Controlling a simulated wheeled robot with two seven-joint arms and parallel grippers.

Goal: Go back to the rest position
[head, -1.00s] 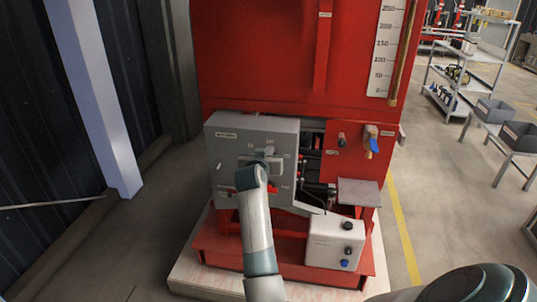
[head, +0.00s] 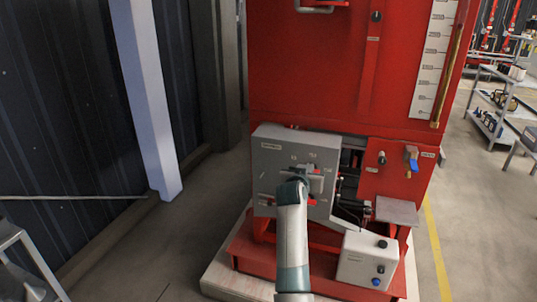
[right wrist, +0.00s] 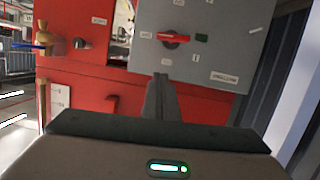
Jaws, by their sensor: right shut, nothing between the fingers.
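My right gripper (head: 311,178) is in front of the grey control box (head: 268,160) of the red fire pump unit (head: 330,70) in the head view, and my own forearm and wrist hide part of the box. In the right wrist view, which shows the scene upside down, the closed fingers of the right gripper (right wrist: 160,88) point at the grey box (right wrist: 215,60). They hold nothing. A red rotary handle (right wrist: 173,39) on the box shows beyond the fingertips; I cannot tell the exact gap. My left gripper is not in view.
A white box with knobs (head: 367,262) sits low at the front of the unit. A blue-handled valve (head: 411,158) is on the red panel. A pale post (head: 147,100) stands left. Shelves (head: 495,110) are far right. Floor left of the unit is clear.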

